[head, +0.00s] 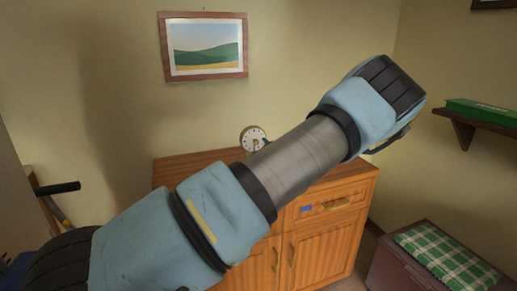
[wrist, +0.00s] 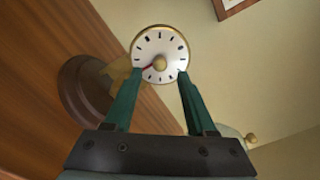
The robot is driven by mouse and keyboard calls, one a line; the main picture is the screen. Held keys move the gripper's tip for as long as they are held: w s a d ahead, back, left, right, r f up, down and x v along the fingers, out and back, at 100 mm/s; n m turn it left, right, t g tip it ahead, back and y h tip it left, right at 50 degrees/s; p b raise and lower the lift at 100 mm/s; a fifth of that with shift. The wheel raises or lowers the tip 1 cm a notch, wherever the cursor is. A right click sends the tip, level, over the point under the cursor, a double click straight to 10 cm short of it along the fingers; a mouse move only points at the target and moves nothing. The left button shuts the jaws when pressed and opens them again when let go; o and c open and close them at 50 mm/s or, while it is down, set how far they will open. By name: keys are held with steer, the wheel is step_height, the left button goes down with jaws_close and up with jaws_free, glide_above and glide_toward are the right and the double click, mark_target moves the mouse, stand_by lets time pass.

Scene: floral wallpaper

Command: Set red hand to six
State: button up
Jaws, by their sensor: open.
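A round white dial (head: 253,135) with a gold rim and dark marks stands on the wooden cabinet in the head view. In the wrist view the dial (wrist: 159,44) faces me, turned in the picture, with a gold knob (wrist: 160,63) at its middle. A short red hand (wrist: 149,69) runs from the knob toward lower left, on the side of the round brown base (wrist: 76,92). In the head view it seems to point roughly downward. My gripper (wrist: 159,74) is open, its green fingertips apart on either side of the dial's lower part. Nothing is held. My arm hides most of the gripper in the head view.
The wooden cabinet (head: 180,165) has doors and a drawer, partly behind my arm. A framed landscape (head: 204,47) hangs above. A shelf (head: 470,122) with a green box is at right, above a chest with a checked cushion (head: 447,258).

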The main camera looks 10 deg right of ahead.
steer(key=s+b, duration=0.1)
steer(key=s, duration=0.5)
steer(key=shift+s+d, duration=0.2)
steer(key=shift+d, duration=0.2)
